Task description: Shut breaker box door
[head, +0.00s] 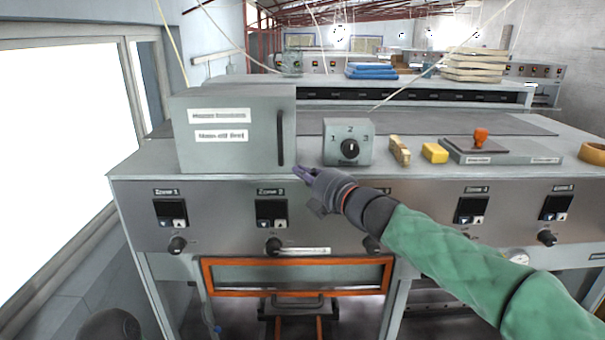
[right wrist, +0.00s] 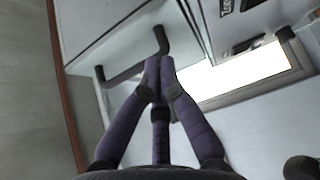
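The breaker box (head: 235,152) is a grey box with two white labels, standing at the left on top of the machine panel. Its front face carries a dark upright handle (head: 281,138) near the right edge. I cannot tell whether the door is fully flush. My right gripper (head: 300,172) is just below and right of the handle. In the right wrist view its fingers (right wrist: 160,64) are together, with their tips close to the dark handle (right wrist: 130,72); contact is unclear. Nothing shows between them.
A dial box (head: 348,155) stands right of the breaker box, followed by a yellow block (head: 434,153) and a tray with an orange-handled stamp (head: 481,139). Zone controls line the front panel (head: 225,235). An orange-framed window (head: 300,262) is below.

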